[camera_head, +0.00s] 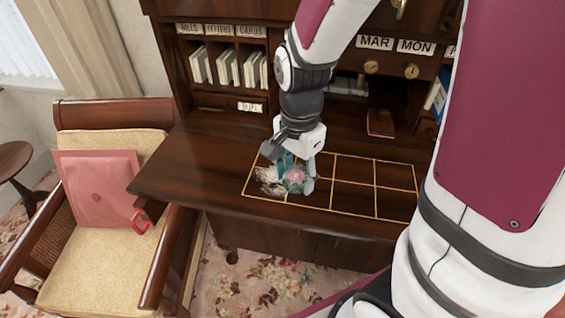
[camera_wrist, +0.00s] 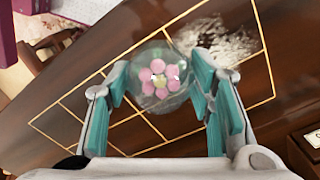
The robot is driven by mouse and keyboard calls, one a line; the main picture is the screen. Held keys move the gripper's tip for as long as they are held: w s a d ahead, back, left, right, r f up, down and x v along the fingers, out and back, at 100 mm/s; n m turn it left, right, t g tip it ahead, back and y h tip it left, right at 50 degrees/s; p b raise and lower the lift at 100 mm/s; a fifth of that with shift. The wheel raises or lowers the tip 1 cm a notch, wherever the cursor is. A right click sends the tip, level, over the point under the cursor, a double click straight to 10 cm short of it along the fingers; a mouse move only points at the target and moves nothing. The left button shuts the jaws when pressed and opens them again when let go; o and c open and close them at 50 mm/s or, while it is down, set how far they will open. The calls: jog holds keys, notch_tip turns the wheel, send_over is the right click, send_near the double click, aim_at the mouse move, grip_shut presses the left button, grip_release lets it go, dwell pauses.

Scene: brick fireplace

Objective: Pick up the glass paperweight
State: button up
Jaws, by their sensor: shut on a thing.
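The glass paperweight (camera_wrist: 158,80) is a clear dome with a pink flower inside. It also shows in the head view (camera_head: 294,178), low over the desk's yellow grid. My gripper (camera_head: 292,176) points down with its fingers on either side of the paperweight. In the wrist view my gripper (camera_wrist: 162,88) has its teal finger pads against both sides of the glass, shut on it. I cannot tell whether the paperweight touches the desk.
A whitish feathery patch (camera_head: 268,180) lies on the grid beside the paperweight. The other grid cells on the desk (camera_head: 180,165) look empty. A cushioned chair (camera_head: 95,255) with a pink folder (camera_head: 97,188) is at left.

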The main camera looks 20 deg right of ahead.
jog(key=s, duration=0.2)
jog(key=s+d+p, duration=0.1)
jog(key=s, duration=0.2)
jog(key=s+r+p, duration=0.1)
jog(key=s, duration=0.1)
jog(key=shift+s+d, duration=0.2)
jog(key=shift+s, duration=0.1)
jog(key=p, duration=0.1)
jog(key=s+p, duration=0.1)
jog(key=p, duration=0.1)
jog(key=shift+s+d+r, duration=0.1)
jog(key=shift+s+d, duration=0.05)
jog(key=shift+s, duration=0.1)
jog(key=shift+s+d+p, duration=0.1)
jog(key=shift+s+p, duration=0.15)
jog(key=shift+p, duration=0.05)
